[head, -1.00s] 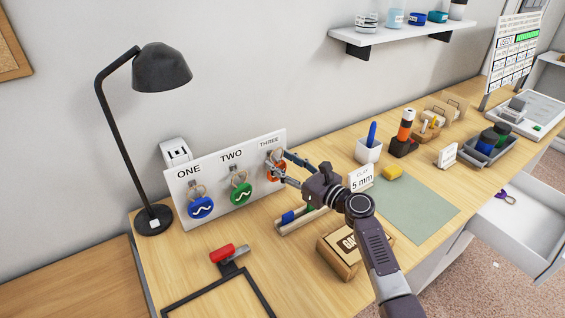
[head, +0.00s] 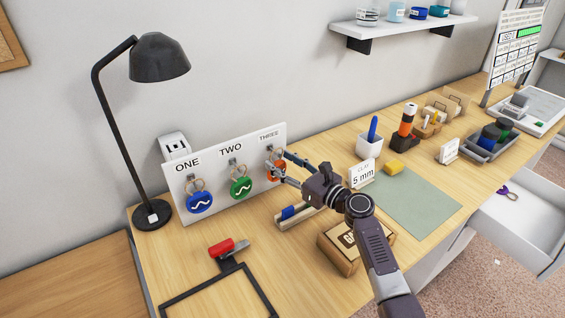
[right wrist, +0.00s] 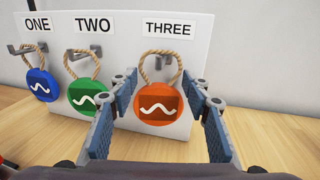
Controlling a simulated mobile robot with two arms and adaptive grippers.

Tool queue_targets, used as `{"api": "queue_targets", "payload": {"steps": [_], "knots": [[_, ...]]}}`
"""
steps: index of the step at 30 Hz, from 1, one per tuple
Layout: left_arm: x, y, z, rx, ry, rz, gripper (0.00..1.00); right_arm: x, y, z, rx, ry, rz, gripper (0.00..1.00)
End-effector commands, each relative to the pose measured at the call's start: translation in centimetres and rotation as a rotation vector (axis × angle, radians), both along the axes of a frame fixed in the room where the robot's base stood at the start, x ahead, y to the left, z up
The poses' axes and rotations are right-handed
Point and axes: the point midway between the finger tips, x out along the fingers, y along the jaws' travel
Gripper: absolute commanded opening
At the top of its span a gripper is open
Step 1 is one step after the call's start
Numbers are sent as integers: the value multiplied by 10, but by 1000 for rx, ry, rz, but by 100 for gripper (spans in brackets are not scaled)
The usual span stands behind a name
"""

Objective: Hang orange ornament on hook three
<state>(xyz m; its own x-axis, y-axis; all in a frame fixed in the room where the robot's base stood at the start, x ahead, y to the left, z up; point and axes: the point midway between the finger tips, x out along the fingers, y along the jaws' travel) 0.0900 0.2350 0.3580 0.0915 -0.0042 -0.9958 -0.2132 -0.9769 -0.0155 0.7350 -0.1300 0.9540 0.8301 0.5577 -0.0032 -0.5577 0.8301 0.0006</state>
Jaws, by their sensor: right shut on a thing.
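The orange ornament (right wrist: 160,102) is a round disc with a white wavy line and a rope loop. It also shows in the head view (head: 274,170), partly hidden by the fingers. The ornament is in front of the white board under the label THREE (right wrist: 167,29). Its rope loop overlaps hook three (right wrist: 163,59); I cannot tell whether the loop is over the hook. My left gripper is not in view.
A blue ornament (head: 200,202) hangs under ONE and a green ornament (head: 240,187) under TWO. A black lamp (head: 160,60) stands left of the board (head: 222,205).

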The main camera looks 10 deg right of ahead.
Motion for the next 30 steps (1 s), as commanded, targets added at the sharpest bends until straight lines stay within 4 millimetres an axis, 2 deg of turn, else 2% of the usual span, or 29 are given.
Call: {"api": "queue_targets", "payload": {"steps": [30], "knots": [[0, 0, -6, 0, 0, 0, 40, 0, 0, -10, 0, 0, 0, 11]]}}
